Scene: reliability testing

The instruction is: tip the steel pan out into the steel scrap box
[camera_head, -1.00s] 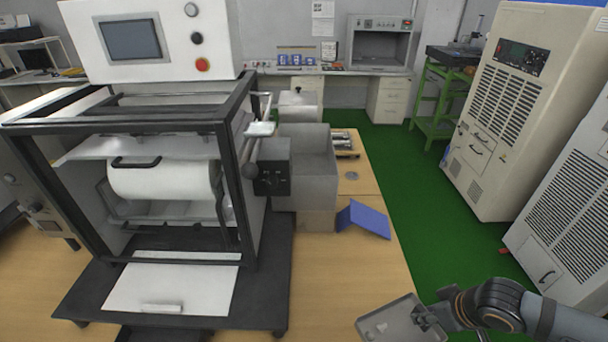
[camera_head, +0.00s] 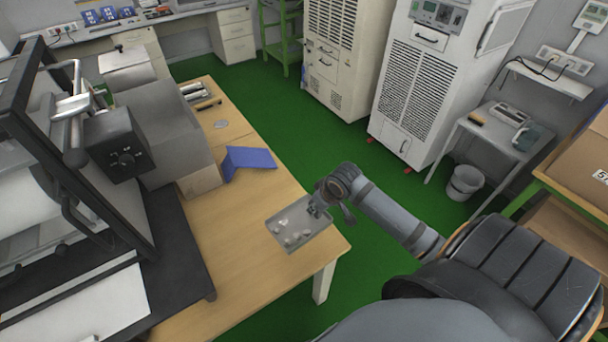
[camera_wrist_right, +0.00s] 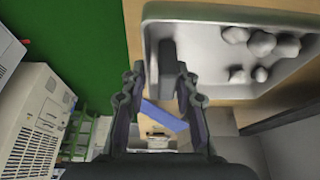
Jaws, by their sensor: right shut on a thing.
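The steel pan (camera_head: 299,226) is a shallow grey tray with several pale grey lumps in it, near the table's front right corner. It also shows in the right wrist view (camera_wrist_right: 204,67), with the lumps (camera_wrist_right: 262,43) inside. My right gripper (camera_head: 317,208) is shut on the pan at its far right side; its fingers show in the wrist view (camera_wrist_right: 163,92). Whether the pan touches the table is hard to tell. A brown box (camera_head: 590,150) with a partly cut-off label stands at the right edge; I cannot tell whether it is the steel scrap box. My left gripper is not in view.
The wooden table (camera_head: 240,285) holds a blue angled piece (camera_head: 249,160) and a black-framed machine (camera_head: 85,170). Two cream cabinets (camera_head: 425,75) stand behind. A small table (camera_head: 490,135) and a bucket (camera_head: 465,184) are at right. Green floor (camera_head: 345,150) lies clear between.

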